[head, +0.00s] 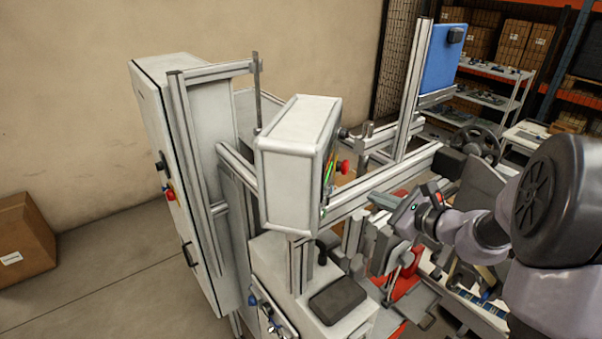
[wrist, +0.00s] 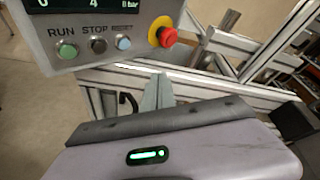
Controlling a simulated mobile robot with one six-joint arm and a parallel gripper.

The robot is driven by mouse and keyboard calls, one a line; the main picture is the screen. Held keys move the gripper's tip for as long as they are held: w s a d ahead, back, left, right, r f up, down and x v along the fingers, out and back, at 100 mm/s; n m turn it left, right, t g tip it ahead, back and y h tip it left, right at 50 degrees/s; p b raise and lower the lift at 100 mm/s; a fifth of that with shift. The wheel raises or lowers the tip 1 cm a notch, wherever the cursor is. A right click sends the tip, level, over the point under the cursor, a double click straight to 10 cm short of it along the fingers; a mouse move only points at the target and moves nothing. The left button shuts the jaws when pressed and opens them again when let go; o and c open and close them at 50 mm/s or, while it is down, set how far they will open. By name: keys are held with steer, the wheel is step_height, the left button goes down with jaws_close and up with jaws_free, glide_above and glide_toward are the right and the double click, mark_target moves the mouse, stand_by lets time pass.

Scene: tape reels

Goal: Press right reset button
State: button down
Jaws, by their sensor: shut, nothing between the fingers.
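A grey control box (wrist: 100,20) fills the upper left of the wrist view. It has a lit display, a green RUN button (wrist: 66,50), a dark STOP button (wrist: 98,46) and a pale blue RESET button (wrist: 123,43). A red mushroom button on a yellow collar (wrist: 163,33) is to their right. My gripper (wrist: 158,88) is shut and empty, its tips below and right of the RESET button, apparently apart from it. In the head view the box (head: 290,160) shows mostly its back and side; my gripper (head: 374,198) is to its right.
Metal profile rails (wrist: 240,55) run behind and right of the panel. In the head view a tall cabinet (head: 175,190) stands left of the box, and a blue panel (head: 443,58) stands on a post at the back right. Below the box is a white housing (head: 275,262).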

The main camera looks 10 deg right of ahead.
mark_target(332, 190)
steer(key=w+a, duration=0.2)
steer(key=a, duration=0.4)
steer(key=shift+a+r+b, duration=0.2)
steer(key=shift+b, duration=0.1)
stand_by(0.3)
steer(key=shift+w, duration=0.1)
stand_by(1.8)
steer(key=shift+w+a+b, duration=0.15)
steer(key=shift+a+b, duration=0.15)
steer(key=shift+a, duration=0.15)
steer(key=shift+w+a+b, duration=0.15)
steer(key=shift+a+b, duration=0.15)
stand_by(0.6)
steer(key=shift+d, duration=0.15)
steer(key=shift+s+d, duration=0.3)
steer(key=shift+d, duration=0.25)
